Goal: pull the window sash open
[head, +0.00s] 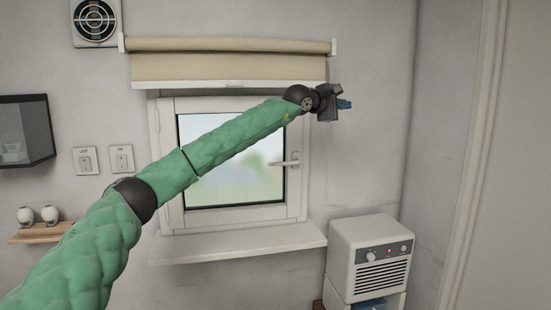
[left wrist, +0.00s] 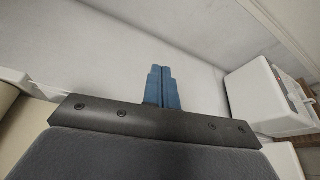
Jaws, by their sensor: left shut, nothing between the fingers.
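The window sash (head: 168,150) is a white frame around a glass pane, set in the wall below a beige roller blind. It looks closed in its frame. Its handle (head: 288,162) is on the right side of the sash and points left, roughly level. My left gripper (head: 345,104) is up and to the right of the handle, beside the blind's lower right end, apart from both. In the left wrist view its blue fingers (left wrist: 161,88) are together with nothing between them. My left arm crosses in front of the pane and hides part of the upper sash. My right gripper is not in view.
The roller blind (head: 230,68) hangs above the window. A white sill (head: 240,243) juts out below. A white box-shaped appliance (head: 369,255) stands at lower right and shows in the left wrist view (left wrist: 262,98). The wall right of the window is bare.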

